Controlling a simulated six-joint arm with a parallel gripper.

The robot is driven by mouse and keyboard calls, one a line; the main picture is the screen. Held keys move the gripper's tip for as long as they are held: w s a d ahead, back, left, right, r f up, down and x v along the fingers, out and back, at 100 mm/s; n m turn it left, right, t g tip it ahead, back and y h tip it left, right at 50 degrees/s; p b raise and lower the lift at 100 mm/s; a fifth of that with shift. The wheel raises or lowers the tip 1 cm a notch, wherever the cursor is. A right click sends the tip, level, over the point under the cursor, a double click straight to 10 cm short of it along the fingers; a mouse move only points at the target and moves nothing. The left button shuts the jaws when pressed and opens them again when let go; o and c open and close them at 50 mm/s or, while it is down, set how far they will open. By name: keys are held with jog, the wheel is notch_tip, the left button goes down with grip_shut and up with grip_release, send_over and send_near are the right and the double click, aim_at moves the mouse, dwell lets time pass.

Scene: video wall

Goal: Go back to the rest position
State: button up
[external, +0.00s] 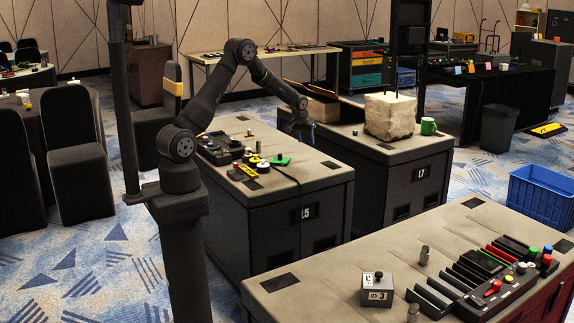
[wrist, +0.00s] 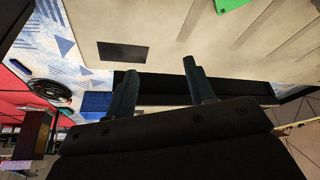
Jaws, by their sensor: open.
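My gripper (external: 303,127) hangs at the end of my arm, above the far right part of the cabinet marked L5 (external: 300,182). In the wrist view my gripper (wrist: 160,85) shows two dark fingers set well apart, with nothing between them. It is open and empty. The cabinet's beige top (wrist: 200,35) lies beyond the fingertips in the wrist view. The fingers appear clear of the top, though the exact height is hard to tell.
A green piece (external: 280,160) and several small parts lie on the L5 top. Cabinet L7 (external: 400,185) stands close behind, with a stone block (external: 389,117) and green mug (external: 428,126). The front bench (external: 350,255) holds a small ID 3 box (external: 377,290). A blue crate (external: 541,192) stands right.

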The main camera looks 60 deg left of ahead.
jog(key=s+d+m+h, duration=0.1)
jog(key=d+m, duration=0.5)
jog(key=d, duration=3.4)
jog(key=shift+s+d+m+h, duration=0.2)
jog(key=shift+m+h, duration=0.2)
jog(key=shift+h, duration=0.5)
jog(key=shift+a, duration=0.1)
jog(key=w+a+n, duration=0.1)
jog(key=w+a, duration=0.1)
jog(key=a, duration=0.8)
jog(key=w+a+n+y, duration=0.1)
jog(key=a+n, duration=0.1)
jog(key=a, duration=0.8)
jog(key=shift+w+a+n, duration=0.3)
jog(key=shift+w, duration=0.05)
jog(key=shift+t, duration=0.3)
